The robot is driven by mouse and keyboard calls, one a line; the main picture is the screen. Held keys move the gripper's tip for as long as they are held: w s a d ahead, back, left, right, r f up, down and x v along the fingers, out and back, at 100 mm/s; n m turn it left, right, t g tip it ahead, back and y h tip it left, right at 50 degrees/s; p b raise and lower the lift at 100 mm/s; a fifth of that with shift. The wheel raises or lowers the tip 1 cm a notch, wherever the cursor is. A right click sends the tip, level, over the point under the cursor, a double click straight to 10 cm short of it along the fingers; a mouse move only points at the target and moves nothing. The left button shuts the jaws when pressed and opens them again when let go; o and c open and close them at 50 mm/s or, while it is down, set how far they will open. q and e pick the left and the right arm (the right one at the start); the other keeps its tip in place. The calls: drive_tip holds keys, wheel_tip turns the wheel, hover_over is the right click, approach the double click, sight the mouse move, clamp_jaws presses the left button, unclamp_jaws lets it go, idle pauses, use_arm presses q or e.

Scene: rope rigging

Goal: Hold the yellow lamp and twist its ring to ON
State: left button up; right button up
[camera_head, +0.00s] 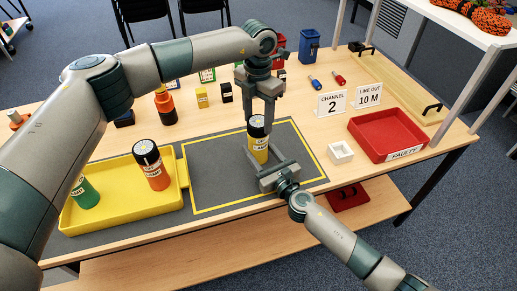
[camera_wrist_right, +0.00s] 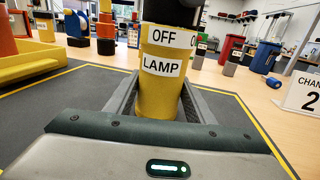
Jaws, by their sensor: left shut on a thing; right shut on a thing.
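The yellow lamp (camera_head: 258,148) stands upright on the dark grey mat (camera_head: 215,175), inside its yellow outline. In the right wrist view the lamp (camera_wrist_right: 160,80) carries a LAMP label, with an OFF label above it and part of another label at its right edge. My right gripper (camera_head: 266,163) is shut on the lamp's lower body from the front. My left gripper (camera_head: 260,112) comes down from above and is shut on the lamp's black ring (camera_head: 257,124). The left fingers partly hide the ring.
A yellow tray (camera_head: 120,222) at left holds an orange lamp (camera_head: 151,165) and a green one (camera_head: 84,193). Several small items stand behind the mat.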

use_arm(q)
drive_tip(key=o, duration=0.8)
drive_tip(key=shift+r, duration=0.15)
drive_tip(key=shift+r, duration=2.85)
drive_tip(key=shift+c, duration=0.3)
drive_tip(key=m, duration=0.3)
drive_tip(key=r+m, duration=0.1)
drive_tip(key=m, duration=0.1)
drive_tip(key=shift+m, duration=0.4)
drive_tip(key=shift+f, duration=0.1)
